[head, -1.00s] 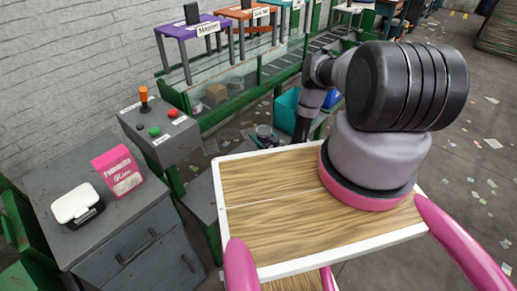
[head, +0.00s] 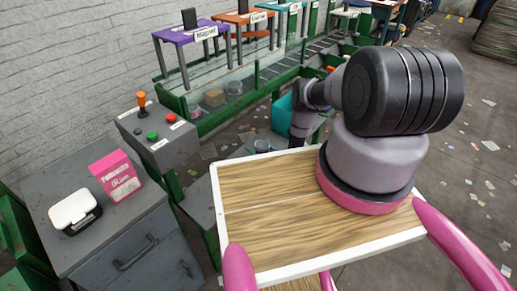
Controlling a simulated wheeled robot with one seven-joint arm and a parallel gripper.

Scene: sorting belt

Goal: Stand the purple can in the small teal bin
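A teal bin (head: 281,117) stands beyond my wooden deck, partly hidden behind my arm. My arm reaches out and down past the deck's far edge. Its lower end drops behind that edge beside the teal bin, so my gripper's fingers do not show. A small dark round-topped item (head: 262,146) shows just over the deck edge, left of the arm. It is too small and too covered to tell what it is. I cannot make out the purple can in this view.
A grey cabinet (head: 128,258) at the left carries a pink box (head: 116,176) and a white-lidded container (head: 74,208). A button console (head: 158,140) stands behind it. The green-framed belt (head: 225,112), with purple (head: 187,34) and orange (head: 245,17) stands, runs along the back. Litter dots the floor.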

